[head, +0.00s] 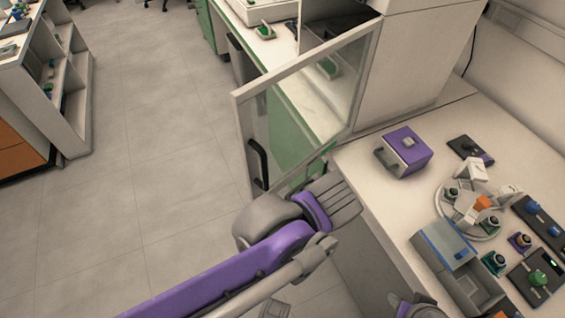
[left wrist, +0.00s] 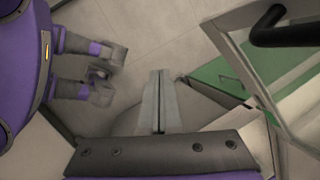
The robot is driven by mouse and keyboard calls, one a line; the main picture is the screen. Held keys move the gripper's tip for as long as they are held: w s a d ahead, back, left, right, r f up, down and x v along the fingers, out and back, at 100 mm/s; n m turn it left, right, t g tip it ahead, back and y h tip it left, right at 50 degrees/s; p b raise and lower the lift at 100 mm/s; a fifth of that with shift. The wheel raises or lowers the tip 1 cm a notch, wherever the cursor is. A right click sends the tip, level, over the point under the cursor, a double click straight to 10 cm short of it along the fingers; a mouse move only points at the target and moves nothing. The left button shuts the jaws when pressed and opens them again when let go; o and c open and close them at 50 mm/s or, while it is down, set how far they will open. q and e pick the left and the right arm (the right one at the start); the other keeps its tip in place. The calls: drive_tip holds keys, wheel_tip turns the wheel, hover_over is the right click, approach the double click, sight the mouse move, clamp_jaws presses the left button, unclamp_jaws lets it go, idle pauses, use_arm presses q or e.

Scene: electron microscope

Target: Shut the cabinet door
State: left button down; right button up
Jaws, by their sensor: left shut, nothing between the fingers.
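The cabinet door (head: 348,92) is a glass pane in a pale frame. It stands swung open over the floor side of the bench in the head view. Its black bar handle (head: 257,163) is on the left part of the door. In the left wrist view the handle (left wrist: 268,30) is at the top right. My left gripper (head: 340,203) is just below the door's lower edge in the head view. Its fingers are together and empty in the left wrist view (left wrist: 160,80), left of and apart from the handle.
A white bench (head: 365,170) on the right carries a purple box (head: 404,150), a round rack (head: 470,210), a blue-grey container (head: 450,245) and several small devices. A tall white cabinet body (head: 405,60) stands behind the door. Open floor (head: 150,130) lies left.

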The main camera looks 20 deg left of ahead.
use_arm(q)
drive_tip(key=w+d+r+m+y+p, duration=0.15)
drive_tip(key=d+r+m+p, duration=0.25)
drive_tip(key=r, duration=0.6)
drive_tip(key=w+d+r+m+y+p, duration=0.1)
drive_tip(key=d+r+m+y+p, duration=0.25)
drive_tip(key=r, duration=0.65)
drive_tip(key=w+a+f+t, duration=0.1)
drive_tip(key=w+a+f, duration=0.1)
drive_tip(key=a+f, duration=0.5)
drive_tip(key=shift+a, duration=1.95)
use_arm(e)
wheel_tip(320, 180, up, 10)
drive_tip(key=shift+w+a+f, duration=0.15)
drive_tip(key=shift+w, duration=0.3)
use_arm(q)
drive_tip(key=shift+a+m, duration=0.1)
drive_tip(key=shift+m, duration=0.15)
